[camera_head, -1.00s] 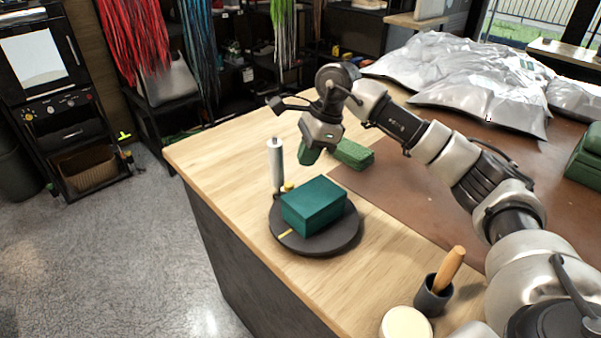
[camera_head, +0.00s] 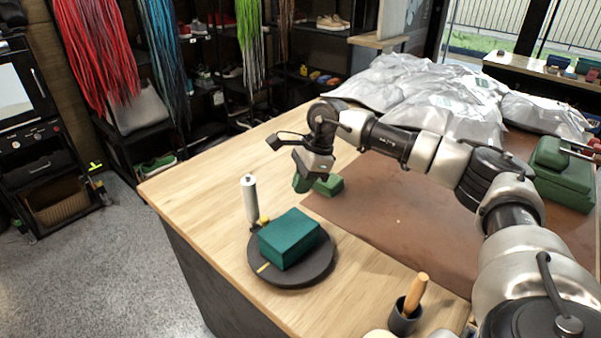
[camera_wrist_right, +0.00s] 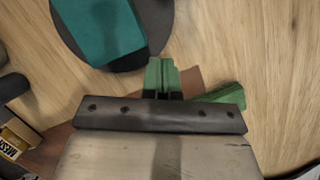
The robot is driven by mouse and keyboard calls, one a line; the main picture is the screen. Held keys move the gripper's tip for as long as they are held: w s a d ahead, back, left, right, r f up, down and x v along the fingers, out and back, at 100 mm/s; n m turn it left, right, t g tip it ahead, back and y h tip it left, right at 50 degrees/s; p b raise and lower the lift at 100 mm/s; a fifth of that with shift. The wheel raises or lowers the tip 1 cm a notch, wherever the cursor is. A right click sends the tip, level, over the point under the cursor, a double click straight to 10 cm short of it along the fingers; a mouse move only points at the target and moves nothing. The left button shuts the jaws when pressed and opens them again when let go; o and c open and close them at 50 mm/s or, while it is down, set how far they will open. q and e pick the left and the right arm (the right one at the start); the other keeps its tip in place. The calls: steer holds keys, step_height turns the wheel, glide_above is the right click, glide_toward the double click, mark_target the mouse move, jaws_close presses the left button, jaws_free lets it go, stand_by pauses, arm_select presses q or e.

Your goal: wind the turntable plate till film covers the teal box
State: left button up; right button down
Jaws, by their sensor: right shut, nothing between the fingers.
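The teal box (camera_head: 289,238) sits on the dark round turntable plate (camera_head: 318,270), with its teal faces bare. A yellow mark (camera_head: 263,268) shows on the plate's near left side. An upright white roll (camera_head: 249,198) stands beside the plate at its far left. In the right wrist view, the teal box (camera_wrist_right: 100,28) and plate (camera_wrist_right: 153,20) are at the upper left. My right gripper (camera_head: 300,184) is beyond the plate, apart from the box, pointing down. Its green fingers (camera_wrist_right: 162,80) are shut and empty. My left gripper is out of view.
A green block (camera_head: 330,185) lies by my right gripper, also in the right wrist view (camera_wrist_right: 222,95). A dark cup with a wooden handle (camera_head: 405,315) stands at the near right. Silver bags (camera_head: 430,95) and green boxes (camera_head: 560,180) lie farther back. Bare wood surrounds the plate.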

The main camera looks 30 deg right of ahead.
mark_target(267, 218)
steer(key=p+x, duration=0.1)
steer(key=x, duration=0.4)
steer(key=shift+a+f, duration=0.15)
steer(key=shift+f, duration=0.15)
steer(key=a+p, duration=0.1)
steer(key=w+a, duration=0.1)
steer(key=a, duration=0.1)
steer(key=shift+a+f+p, duration=0.1)
steer(key=shift+f+p, duration=0.1)
steer(key=shift+p, duration=0.15)
steer(key=shift+a+f, duration=0.1)
steer(key=shift+a, duration=0.3)
steer(key=shift+a+f+b, duration=0.2)
steer(key=shift+a+b, duration=0.65)
steer(key=shift+b, duration=0.2)
steer(key=shift+a+r, duration=0.1)
steer(key=shift+a, duration=0.05)
steer(key=shift+r, duration=0.1)
